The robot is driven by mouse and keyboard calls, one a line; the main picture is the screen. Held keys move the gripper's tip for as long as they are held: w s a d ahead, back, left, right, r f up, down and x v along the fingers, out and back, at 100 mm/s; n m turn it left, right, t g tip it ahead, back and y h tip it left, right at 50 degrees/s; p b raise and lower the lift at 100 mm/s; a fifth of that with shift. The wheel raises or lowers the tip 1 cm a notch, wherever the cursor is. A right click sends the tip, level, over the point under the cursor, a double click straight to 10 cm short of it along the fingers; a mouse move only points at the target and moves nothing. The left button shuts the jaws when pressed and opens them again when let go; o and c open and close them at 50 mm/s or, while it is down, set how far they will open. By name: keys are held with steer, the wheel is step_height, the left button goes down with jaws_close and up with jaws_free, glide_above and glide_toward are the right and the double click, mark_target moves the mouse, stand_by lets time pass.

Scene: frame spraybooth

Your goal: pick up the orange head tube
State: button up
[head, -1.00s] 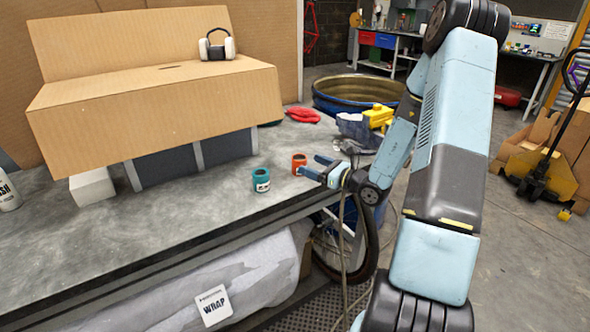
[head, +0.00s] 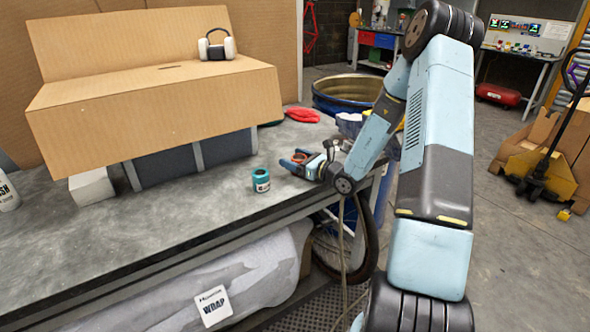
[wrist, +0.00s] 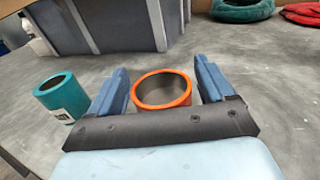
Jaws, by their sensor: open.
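The orange head tube (wrist: 161,103) is a short open ring standing upright on the grey bench. In the wrist view it is between the two blue fingers of my gripper (wrist: 161,88), with a gap on each side. My gripper is open. In the head view my gripper (head: 291,159) is low over the bench, and the orange head tube (head: 299,157) shows only partly between its fingers. A teal tube (head: 261,180) with a pale label stands on the bench to the left; it also shows in the wrist view (wrist: 62,98).
The bench top (head: 190,208) is clear in front. A drum (head: 345,95) stands beyond the bench.

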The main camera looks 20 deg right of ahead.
steer(key=shift+c, duration=0.3)
steer(key=c, duration=1)
steer(key=shift+c, duration=0.4)
steer(key=shift+r, duration=0.15)
